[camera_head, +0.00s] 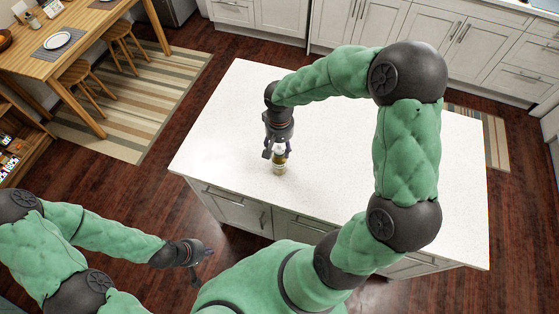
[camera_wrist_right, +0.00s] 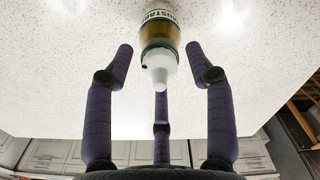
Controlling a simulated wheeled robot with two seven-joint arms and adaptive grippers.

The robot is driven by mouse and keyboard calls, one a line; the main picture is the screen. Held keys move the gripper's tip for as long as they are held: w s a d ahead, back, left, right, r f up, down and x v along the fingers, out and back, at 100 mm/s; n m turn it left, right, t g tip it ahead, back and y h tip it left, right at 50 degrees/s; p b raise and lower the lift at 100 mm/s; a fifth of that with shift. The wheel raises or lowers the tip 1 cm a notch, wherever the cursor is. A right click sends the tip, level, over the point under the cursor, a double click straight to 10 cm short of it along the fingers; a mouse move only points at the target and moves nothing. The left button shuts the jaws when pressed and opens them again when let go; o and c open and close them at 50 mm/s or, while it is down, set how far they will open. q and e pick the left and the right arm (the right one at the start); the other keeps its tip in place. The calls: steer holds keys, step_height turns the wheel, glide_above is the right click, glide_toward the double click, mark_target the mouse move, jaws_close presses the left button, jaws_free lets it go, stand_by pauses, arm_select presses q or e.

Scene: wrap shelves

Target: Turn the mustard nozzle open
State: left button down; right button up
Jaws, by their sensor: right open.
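The mustard bottle (camera_head: 279,164) stands upright on the white island top near its front edge. In the right wrist view the bottle (camera_wrist_right: 161,35) has a yellow-brown body, a label reading in part "MUSTARD" and a white nozzle (camera_wrist_right: 160,72) pointing toward the gripper. My right gripper (camera_head: 274,151) is just above and beside the bottle. In the wrist view its dark fingers (camera_wrist_right: 160,75) are spread open around the nozzle, with gaps on both sides. I cannot tell whether the third finger touches it. My left gripper (camera_head: 202,262) hangs over the floor, left of the island, away from the bottle.
The island top (camera_head: 340,190) is otherwise clear around the bottle. Cabinets (camera_head: 235,208) form its front. A wooden table (camera_head: 60,40) with plates and stools (camera_head: 85,75) stands at the far left. White kitchen cabinets (camera_head: 365,25) line the back.

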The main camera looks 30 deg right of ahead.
steer(key=shift+r, duration=0.1)
steer(key=shift+r+p, duration=2.3)
steer(key=shift+r, duration=1.15)
steer(key=shift+s+f, duration=0.1)
